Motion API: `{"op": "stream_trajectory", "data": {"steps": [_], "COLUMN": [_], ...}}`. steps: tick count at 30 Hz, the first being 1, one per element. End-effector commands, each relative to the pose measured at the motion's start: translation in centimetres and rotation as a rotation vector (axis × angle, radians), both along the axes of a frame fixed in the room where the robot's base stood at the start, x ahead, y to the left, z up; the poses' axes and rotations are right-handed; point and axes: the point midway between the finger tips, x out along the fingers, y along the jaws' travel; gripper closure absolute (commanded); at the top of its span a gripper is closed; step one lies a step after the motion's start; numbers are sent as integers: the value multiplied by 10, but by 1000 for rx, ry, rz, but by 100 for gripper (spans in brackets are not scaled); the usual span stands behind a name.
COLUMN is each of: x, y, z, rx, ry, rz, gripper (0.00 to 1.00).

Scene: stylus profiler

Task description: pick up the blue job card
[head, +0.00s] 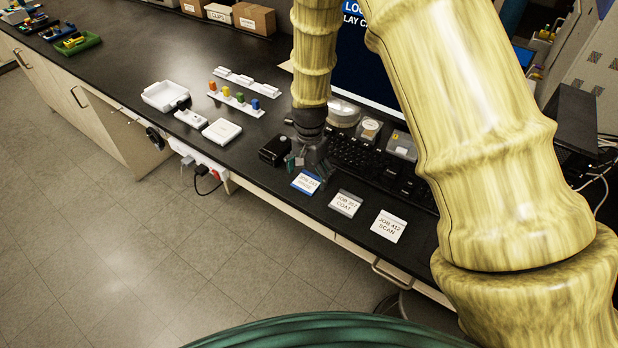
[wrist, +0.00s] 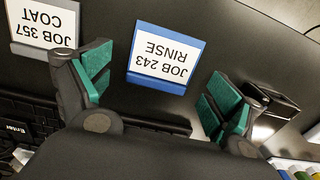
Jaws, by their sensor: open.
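The blue job card (head: 306,182) lies on the black bench near its front edge, in the head view. In the wrist view the blue job card (wrist: 160,58) reads "JOB 243 RINSE" upside down and has a blue border. My gripper (head: 309,160) is above the bench just behind the card. In the wrist view my gripper (wrist: 160,88) is open, with one green-padded finger on each side of the card's lower end. Nothing is between the fingers. I cannot tell how high the fingertips are above the bench.
A grey "JOB 357 COAT" card (head: 346,203) and a white "JOB 412 SCAN" card (head: 388,226) lie to the right. A small black box (head: 273,150) is close left of my gripper. A keyboard (head: 352,153) lies behind. The bench front edge is near.

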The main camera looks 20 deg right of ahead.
Motion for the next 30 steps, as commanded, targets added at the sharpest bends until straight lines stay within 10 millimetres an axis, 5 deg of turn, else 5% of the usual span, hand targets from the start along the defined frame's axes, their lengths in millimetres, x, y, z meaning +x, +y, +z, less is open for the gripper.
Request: {"op": "stream_trajectory", "data": {"steps": [11,17,30], "x": [-1,-1,0], "y": [0,0,0], "z": [-5,-5,-3], "rx": [0,0,-1], "ry": [0,0,-1], "rz": [0,0,0], "gripper": [10,46,46]}}
